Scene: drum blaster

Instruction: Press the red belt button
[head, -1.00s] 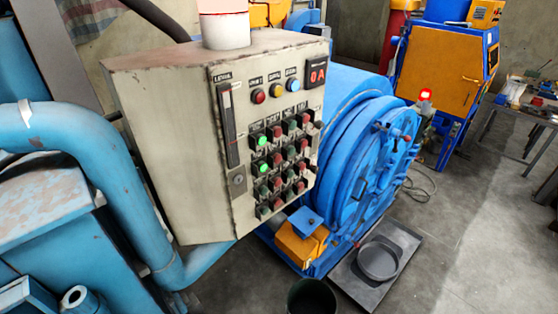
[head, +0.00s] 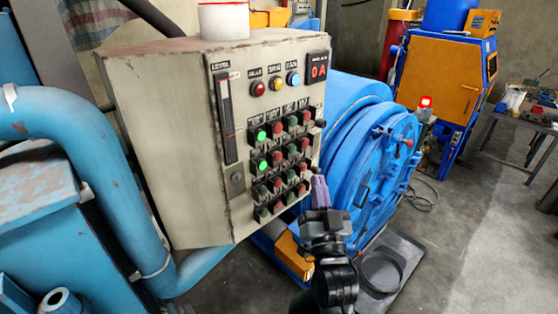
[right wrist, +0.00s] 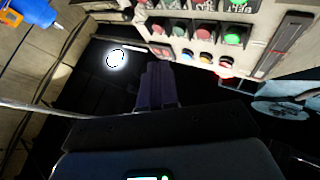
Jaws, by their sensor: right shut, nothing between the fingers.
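The control panel (head: 175,140) is a worn beige box with rows of green and red push buttons. Two green buttons on its left side (head: 261,135) are lit. Several red buttons (head: 276,130) sit beside green ones; their labels are too small to read, so I cannot tell which is the belt button. My right gripper (head: 319,183) is shut and empty, with purple fingers pointing up just at the panel's lower right edge. In the right wrist view its fingers (right wrist: 156,75) point toward the panel buttons, which appear upside down at the top. My left gripper is not in view.
The blue drum machine (head: 375,150) stands right behind the panel. A thick blue pipe (head: 100,140) runs along the left. A round dark pan (head: 382,271) lies on a tray at the floor. An orange cabinet (head: 440,80) stands behind.

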